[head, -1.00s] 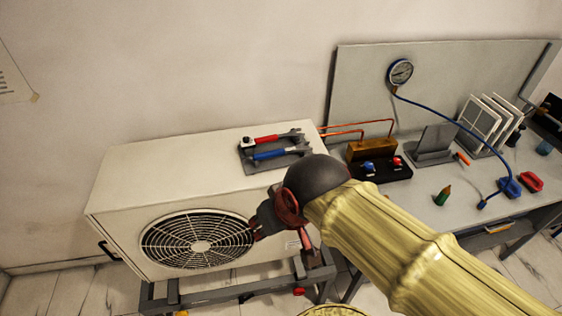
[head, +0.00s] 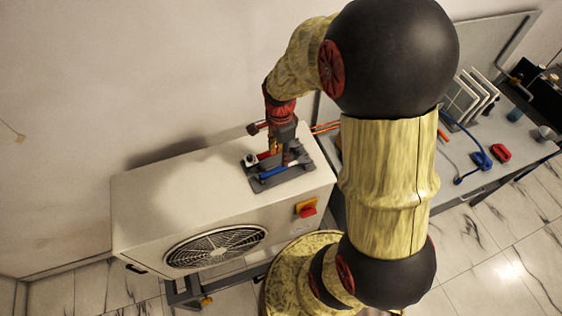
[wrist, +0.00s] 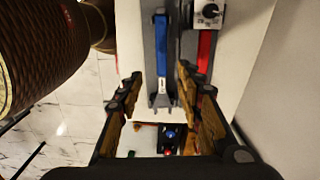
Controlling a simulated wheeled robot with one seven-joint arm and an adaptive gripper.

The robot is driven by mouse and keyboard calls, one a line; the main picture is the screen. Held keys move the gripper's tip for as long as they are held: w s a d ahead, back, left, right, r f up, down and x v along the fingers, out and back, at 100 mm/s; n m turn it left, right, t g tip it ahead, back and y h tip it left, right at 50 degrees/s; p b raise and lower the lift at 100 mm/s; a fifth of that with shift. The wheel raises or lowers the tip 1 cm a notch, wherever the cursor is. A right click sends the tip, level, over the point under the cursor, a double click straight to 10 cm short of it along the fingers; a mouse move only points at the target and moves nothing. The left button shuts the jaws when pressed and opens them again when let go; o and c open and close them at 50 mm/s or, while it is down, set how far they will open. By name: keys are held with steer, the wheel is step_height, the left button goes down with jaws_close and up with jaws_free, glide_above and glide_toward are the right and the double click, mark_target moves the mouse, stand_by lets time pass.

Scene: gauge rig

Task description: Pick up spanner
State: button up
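Two spanner-like tools lie on a dark grey holder (head: 262,186) on top of the white outdoor unit. One has a blue handle (head: 278,172) and a steel jaw end; it also shows in the wrist view (wrist: 161,48). The other has a red handle (wrist: 205,50), partly hidden by my gripper in the head view. My gripper (head: 276,152) points down just above the holder. In the wrist view its fingers (wrist: 160,80) are spread, with the blue-handled tool's jaw end seen between them. No contact shows, and the exact height gap cannot be told.
The white unit (head: 160,205) has free room on its top left. A yellow-and-red switch (head: 306,208) is on its front. A silver box with a black knob (wrist: 208,12) sits by the red handle. A bench with blue hose (head: 482,160) stands right.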

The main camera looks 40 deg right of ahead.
mark_target(279, 168)
steer(key=shift+w+f+p, duration=0.15)
steer(key=shift+f+p, duration=0.45)
steer(key=shift+f, duration=3.4)
steer(key=c, duration=0.3)
jaws_close()
